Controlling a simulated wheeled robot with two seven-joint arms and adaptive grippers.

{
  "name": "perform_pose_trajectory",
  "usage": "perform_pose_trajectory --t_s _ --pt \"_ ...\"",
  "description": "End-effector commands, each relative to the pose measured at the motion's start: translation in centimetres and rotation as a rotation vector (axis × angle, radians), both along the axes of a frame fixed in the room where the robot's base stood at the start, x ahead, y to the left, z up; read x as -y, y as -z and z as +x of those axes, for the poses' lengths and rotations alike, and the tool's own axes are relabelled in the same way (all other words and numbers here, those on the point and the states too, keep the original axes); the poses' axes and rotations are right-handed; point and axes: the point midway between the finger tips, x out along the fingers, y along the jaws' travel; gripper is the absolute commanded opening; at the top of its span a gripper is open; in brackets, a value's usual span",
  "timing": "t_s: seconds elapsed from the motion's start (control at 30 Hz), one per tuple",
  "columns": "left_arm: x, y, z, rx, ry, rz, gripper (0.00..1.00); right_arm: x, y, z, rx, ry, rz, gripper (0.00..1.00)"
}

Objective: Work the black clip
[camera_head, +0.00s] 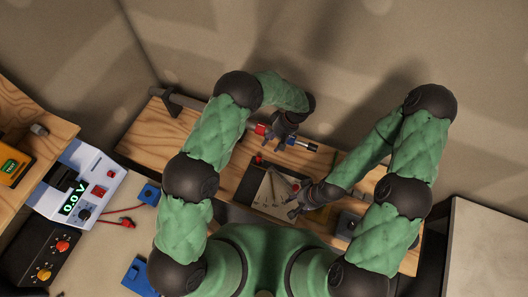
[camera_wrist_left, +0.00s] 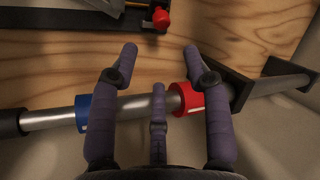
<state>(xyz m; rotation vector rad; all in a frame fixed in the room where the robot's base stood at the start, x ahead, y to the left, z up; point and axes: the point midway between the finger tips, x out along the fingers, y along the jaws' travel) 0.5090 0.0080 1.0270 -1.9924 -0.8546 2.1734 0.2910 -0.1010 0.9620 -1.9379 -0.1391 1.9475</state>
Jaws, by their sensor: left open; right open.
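A grey rod (camera_wrist_left: 135,105) carries a red band (camera_wrist_left: 188,99), a blue band (camera_wrist_left: 82,113) and a black sleeve (camera_wrist_left: 12,122). The black sleeve also shows in the head view (camera_head: 311,147); I cannot tell whether it is the black clip. My left gripper (camera_head: 288,141) is open above the rod, between the red and blue bands. Its fingers (camera_wrist_left: 161,52) cross in front of the rod in the left wrist view, and nothing is held. My right gripper (camera_head: 297,207) is open and low over the right side of a dark tray (camera_head: 240,199).
A black bracket (camera_wrist_left: 241,83) carries the rod beside the red band. The rod runs along the back of the wooden bench (camera_head: 143,137). A power supply (camera_head: 78,187) reading 0.0 V and a black box (camera_head: 42,252) stand at left. A grey cabinet (camera_head: 490,245) is at right.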

Motion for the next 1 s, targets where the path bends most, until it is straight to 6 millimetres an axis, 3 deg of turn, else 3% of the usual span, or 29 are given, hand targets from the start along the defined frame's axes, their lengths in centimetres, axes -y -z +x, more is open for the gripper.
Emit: perform_pose_trajectory --t_s 0.17,0.6,1.0 --pt "-0.8 1.4 -0.4 -0.003 0.001 0.003 0.48 0.0 -0.3 -0.1 -0.001 -0.001 0.000 0.50" --pt "-3.7 7.9 -1.5 -0.002 0.000 0.001 0.48 0.0 -1.0 0.0 -0.001 0.000 0.000 0.50" --pt "-4.4 9.5 -1.8 0.000 0.001 0.001 0.48 0.0 -1.1 0.0 -0.001 0.000 0.000 0.50"
